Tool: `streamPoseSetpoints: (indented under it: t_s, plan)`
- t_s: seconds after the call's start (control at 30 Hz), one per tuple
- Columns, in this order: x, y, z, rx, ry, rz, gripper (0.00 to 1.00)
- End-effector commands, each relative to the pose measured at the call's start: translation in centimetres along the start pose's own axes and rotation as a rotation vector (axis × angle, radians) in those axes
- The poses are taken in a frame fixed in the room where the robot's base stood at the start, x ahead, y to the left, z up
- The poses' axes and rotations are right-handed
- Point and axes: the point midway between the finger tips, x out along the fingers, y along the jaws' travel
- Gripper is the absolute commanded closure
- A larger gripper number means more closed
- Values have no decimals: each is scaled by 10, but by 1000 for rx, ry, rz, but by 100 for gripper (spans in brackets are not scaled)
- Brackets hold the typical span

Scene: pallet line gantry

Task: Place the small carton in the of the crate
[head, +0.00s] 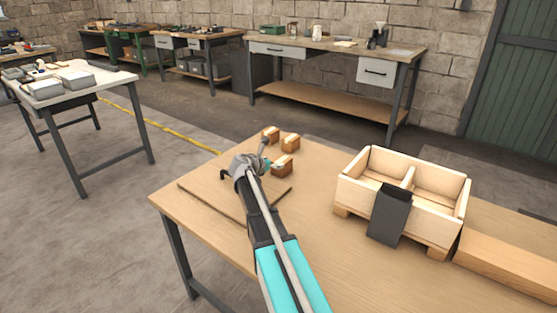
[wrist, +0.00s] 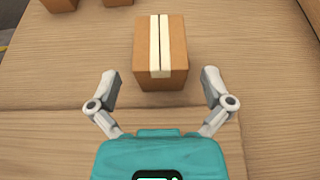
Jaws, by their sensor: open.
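Small brown cartons with pale tape stand on the wooden table. The nearest carton (head: 284,166) is by my gripper, and it also shows in the wrist view (wrist: 161,52), centred ahead of the fingers. Two more cartons stand behind it, one at the left (head: 270,134) and one at the right (head: 290,142). My gripper (wrist: 160,90) is open and empty, its fingers apart on either side of the carton's near end. In the head view my gripper (head: 268,165) is partly hidden by the arm. The wooden crate (head: 360,190) stands at the right, with a divider making two compartments that look empty.
A dark upright box (head: 390,216) stands against the crate's near side. A long wooden block (head: 510,264) lies at the right. A thin board (head: 215,203) lies under my arm. Table space between the cartons and the crate is clear.

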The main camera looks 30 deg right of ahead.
Motion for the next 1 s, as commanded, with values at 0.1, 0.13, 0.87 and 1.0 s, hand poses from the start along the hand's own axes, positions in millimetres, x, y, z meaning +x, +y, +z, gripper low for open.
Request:
streamPoseSetpoints:
  t_s: [0.1, 0.13, 0.87, 1.0]
  plan:
    - [-24, -2, 3, 0, 0, 1, 0]
    - [-29, -1, 2, 0, 0, 1, 0]
    - [-68, 0, 0, 1, 0, 0, 0]
    - [-68, 0, 0, 1, 0, 0, 0]
